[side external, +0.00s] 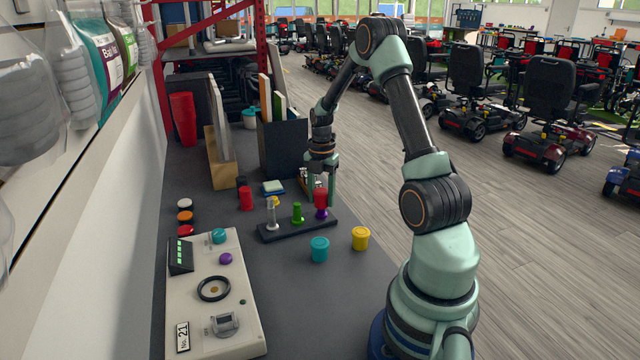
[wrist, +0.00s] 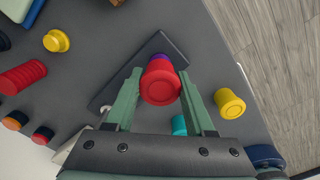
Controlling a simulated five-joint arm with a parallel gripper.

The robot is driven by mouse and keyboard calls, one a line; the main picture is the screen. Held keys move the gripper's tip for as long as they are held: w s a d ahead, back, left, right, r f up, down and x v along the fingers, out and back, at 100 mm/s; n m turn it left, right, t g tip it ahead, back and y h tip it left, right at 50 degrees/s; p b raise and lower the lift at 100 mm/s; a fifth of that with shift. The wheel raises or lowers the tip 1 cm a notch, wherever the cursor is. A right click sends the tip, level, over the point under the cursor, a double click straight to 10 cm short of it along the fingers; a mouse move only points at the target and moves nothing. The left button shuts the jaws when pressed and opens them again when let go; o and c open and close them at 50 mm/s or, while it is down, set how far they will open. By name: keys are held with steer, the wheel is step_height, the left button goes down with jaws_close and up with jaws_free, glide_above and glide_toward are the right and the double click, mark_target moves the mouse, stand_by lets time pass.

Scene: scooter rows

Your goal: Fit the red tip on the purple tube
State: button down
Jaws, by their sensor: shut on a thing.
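My gripper (side external: 325,190) is shut on the red tip (side external: 320,197), with a finger on each side of it in the wrist view (wrist: 160,76). The red tip (wrist: 160,84) is upright, directly over the purple tube (side external: 321,212) at the right end of a dark rack (side external: 285,232). Only a sliver of the purple tube (wrist: 161,57) shows past the red tip in the wrist view. The two look to be in contact, but I cannot tell how far the tip sits on the tube. A green tube (side external: 297,214) and a pale grey tube (side external: 271,215) stand in the same rack.
A pale control panel (side external: 205,310) lies at front left. Dark bins stand at the back.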

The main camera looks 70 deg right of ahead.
steer(key=shift+f, duration=0.2)
jaws_free()
stand_by(0.4)
steer(key=shift+r, duration=0.15)
steer(key=shift+r, duration=2.9)
